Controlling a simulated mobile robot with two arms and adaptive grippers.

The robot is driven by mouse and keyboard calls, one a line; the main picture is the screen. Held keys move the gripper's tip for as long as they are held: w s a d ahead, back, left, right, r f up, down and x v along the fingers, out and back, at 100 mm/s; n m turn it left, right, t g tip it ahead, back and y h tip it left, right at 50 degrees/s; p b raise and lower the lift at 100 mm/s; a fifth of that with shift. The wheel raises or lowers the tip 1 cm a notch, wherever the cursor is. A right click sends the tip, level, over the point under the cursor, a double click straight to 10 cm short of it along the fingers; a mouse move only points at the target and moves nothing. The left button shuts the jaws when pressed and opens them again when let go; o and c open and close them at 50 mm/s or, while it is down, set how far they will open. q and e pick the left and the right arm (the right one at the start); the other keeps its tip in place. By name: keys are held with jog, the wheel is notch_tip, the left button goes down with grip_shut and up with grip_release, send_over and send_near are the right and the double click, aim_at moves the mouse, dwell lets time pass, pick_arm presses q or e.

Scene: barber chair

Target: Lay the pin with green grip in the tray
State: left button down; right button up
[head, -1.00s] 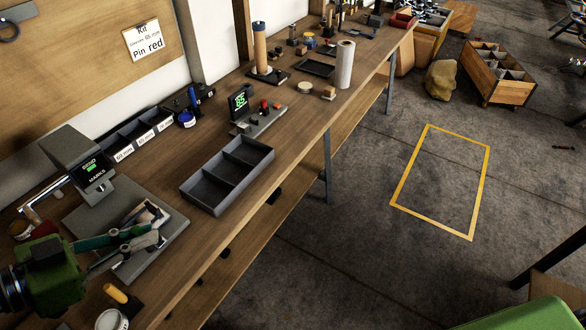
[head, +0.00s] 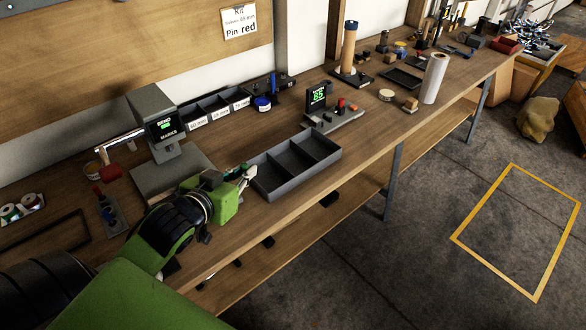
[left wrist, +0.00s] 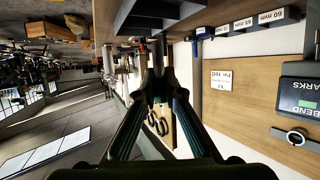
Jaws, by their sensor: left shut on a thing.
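The tray (head: 306,177) is a dark grey open box with three compartments, lying on the workbench in the middle of the head view. My left gripper (head: 246,174) is beside its left end, low over the bench. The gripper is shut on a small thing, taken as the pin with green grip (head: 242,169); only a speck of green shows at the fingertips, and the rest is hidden. In the left wrist view the gripper (left wrist: 158,75) points toward a dark box edge at the top. My right gripper is not in view.
A grey bending device (head: 155,125) with a screen stands left of the tray. Behind are labelled bins (head: 215,112) and a green-digit display (head: 317,96). A stand with a red-topped piece (head: 108,208) is at the left. Bare bench lies in front of the tray.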

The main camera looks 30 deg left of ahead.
pick_arm(q)
jog(key=shift+a+r, duration=0.1)
jog(key=shift+a, duration=0.05)
jog(key=shift+w+a, duration=0.15)
jog(key=shift+w, duration=0.2)
jog(key=f+x, duration=0.1)
jog(key=x, duration=0.4)
jog(key=s+f+x, duration=0.1)
jog(key=x, duration=0.3)
jog(key=a+f+p+x, duration=0.1)
jog(key=x, duration=0.4)
jog(key=shift+w+f, duration=0.1)
jog(key=shift+w+a+f, duration=0.1)
jog(key=shift+w+f, duration=0.3)
jog(key=shift+f, duration=0.1)
notch_tip(320, 180, down, 3)
jog(key=shift+f+p, duration=0.15)
jog(key=shift+p, duration=0.15)
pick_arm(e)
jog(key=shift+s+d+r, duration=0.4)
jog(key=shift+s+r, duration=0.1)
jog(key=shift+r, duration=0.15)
